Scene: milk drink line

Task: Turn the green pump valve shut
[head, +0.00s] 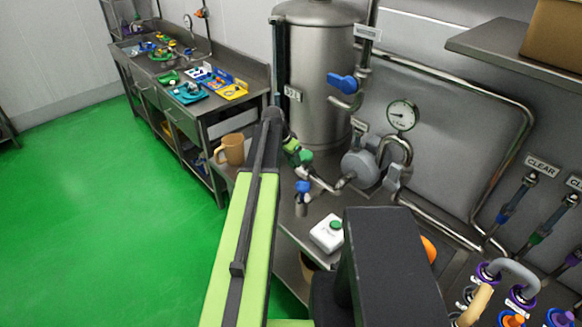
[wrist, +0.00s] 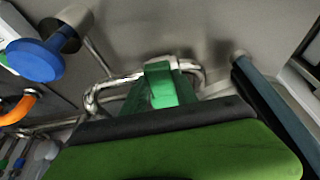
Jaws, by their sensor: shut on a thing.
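The green pump valve (head: 305,157) sits on the pipework beside the grey pump, below the steel tank. My gripper (head: 291,146) is at the valve at the end of my outstretched arm, shut on its green handle. In the wrist view the green handle (wrist: 160,85) shows in the middle, behind the broad dark and green edge of my gripper, which hides most of the grip. How far the handle is turned cannot be told.
A blue-handled valve (head: 303,187) is just below the green one. The grey pump (head: 360,167) and pressure gauge (head: 403,115) stand to the right. A white box with a green button (head: 328,233) is nearer. A tan mug (head: 231,149) stands left of my arm.

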